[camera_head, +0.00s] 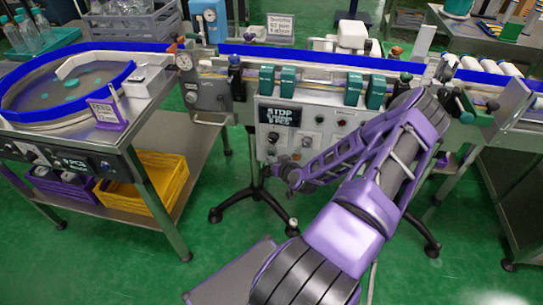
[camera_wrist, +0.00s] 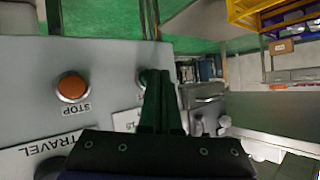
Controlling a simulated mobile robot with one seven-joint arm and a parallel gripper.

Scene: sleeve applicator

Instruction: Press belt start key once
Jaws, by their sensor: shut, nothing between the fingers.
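The control panel (camera_head: 330,135) is on the front of the conveyor machine, below the belt. It carries several small knobs and buttons. In the wrist view the grey panel face (camera_wrist: 110,60) fills the left side, with an orange button (camera_wrist: 72,87) labelled STOP upside down. A dark greenish button (camera_wrist: 143,76) sits to its right, partly hidden by my fingers. Its label (camera_wrist: 126,121) is also partly covered, so I cannot read it. My gripper (camera_wrist: 160,76) is shut and empty beside this button; contact cannot be told. In the head view my gripper (camera_head: 284,178) is low before the panel.
The conveyor (camera_head: 330,62) with blue rails runs across the back, with green blocks (camera_head: 375,92) along its front. A round turntable (camera_head: 70,85) stands left, above a yellow crate (camera_head: 160,180). Black stand legs (camera_head: 245,200) are under the panel.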

